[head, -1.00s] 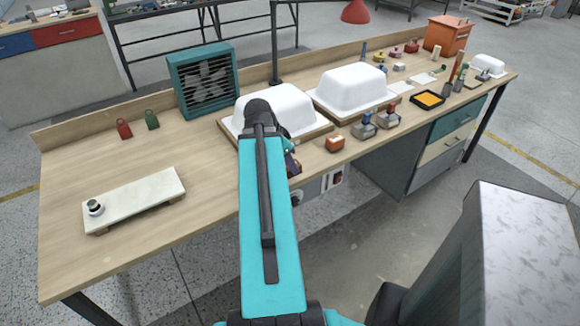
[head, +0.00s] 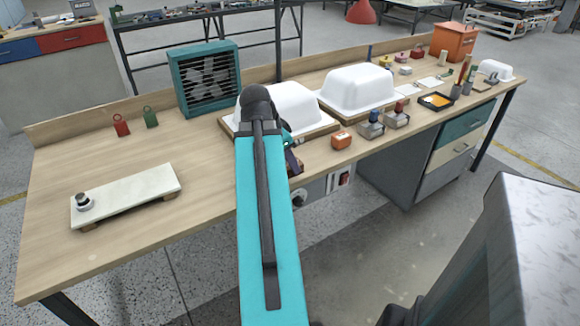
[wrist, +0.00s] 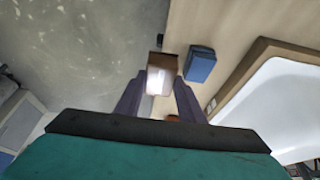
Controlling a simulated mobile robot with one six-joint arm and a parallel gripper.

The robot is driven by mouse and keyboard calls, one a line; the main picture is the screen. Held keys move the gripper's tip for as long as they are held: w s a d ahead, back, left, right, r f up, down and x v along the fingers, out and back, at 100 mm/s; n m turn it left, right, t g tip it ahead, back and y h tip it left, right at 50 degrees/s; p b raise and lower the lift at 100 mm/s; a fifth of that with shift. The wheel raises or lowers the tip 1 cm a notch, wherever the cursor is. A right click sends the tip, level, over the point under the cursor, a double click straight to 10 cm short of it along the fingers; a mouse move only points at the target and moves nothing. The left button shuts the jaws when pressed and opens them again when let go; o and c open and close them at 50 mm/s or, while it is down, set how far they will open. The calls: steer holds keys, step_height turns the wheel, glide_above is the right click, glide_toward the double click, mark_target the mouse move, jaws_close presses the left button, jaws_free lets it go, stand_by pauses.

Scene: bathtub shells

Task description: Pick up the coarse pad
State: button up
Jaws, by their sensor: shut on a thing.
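My gripper (wrist: 161,92) shows in the wrist view with its two purple-grey fingers shut on a small brown block (wrist: 155,62) with a pale, bright face. I take this block for the coarse pad, though no label is readable. It is by the bench's front edge, with floor behind it in the wrist view. In the head view my arm hides most of the gripper and the block, in front of the left white tub shell (head: 295,103).
A blue block (wrist: 201,64) lies on the bench near the tub's wooden base. An orange block (head: 341,140) and two grey-based blocks (head: 370,126) (head: 397,116) stand to the right. A second tub shell (head: 358,86) is behind them.

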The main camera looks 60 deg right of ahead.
steer(key=shift+a+b, duration=0.2)
steer(key=shift+b, duration=0.25)
stand_by(0.5)
